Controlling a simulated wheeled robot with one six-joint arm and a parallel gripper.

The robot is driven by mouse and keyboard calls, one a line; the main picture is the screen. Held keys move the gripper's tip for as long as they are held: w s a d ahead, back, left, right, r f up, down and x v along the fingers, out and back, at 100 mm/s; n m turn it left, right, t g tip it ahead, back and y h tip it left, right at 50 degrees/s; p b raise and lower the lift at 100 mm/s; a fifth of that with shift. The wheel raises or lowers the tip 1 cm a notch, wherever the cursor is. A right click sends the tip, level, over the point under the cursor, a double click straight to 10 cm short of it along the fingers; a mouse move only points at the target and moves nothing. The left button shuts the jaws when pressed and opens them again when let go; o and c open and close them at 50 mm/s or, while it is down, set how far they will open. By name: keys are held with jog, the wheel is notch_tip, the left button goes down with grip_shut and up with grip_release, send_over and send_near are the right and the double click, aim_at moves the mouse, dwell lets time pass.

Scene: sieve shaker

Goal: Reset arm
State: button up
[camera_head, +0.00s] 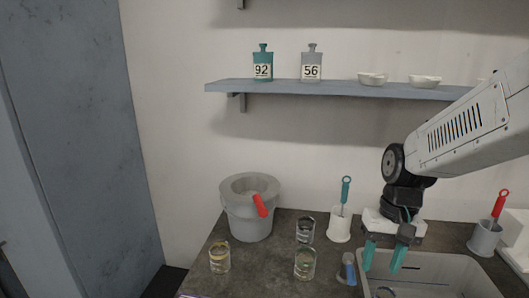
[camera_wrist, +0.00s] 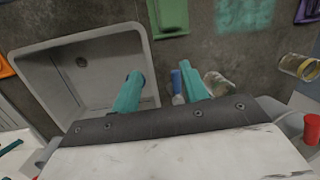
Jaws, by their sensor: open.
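My gripper (camera_head: 383,258) hangs from the arm at the right in the head view, over the left edge of the sink (camera_head: 440,262). Its two teal fingers are apart with nothing held between them. In the wrist view the fingers of my gripper (camera_wrist: 163,88) show open, one in front of the sink (camera_wrist: 60,70) and the other over the counter. A small blue-topped tool (camera_wrist: 177,82) shows between the fingers there. It also shows in the head view (camera_head: 347,268), on the counter just left of the fingers.
A white holder (camera_head: 340,228) with a teal-handled brush stands behind. A shelf (camera_head: 300,88) with bottles and bowls is above. A grey holder (camera_head: 485,238) stands right.

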jog(key=s+r+t, duration=0.1)
jog(key=s+r, duration=0.3)
jog(key=s, duration=0.4)
jog(key=s+d+r+n+t+h, duration=0.1)
jog(key=s+r, duration=0.4)
jog(key=s, duration=0.3)
jog(key=shift+r+t, duration=0.15)
jog(key=shift+t, duration=0.25)
jog(key=shift+s+d, duration=0.1)
dwell(0.4)
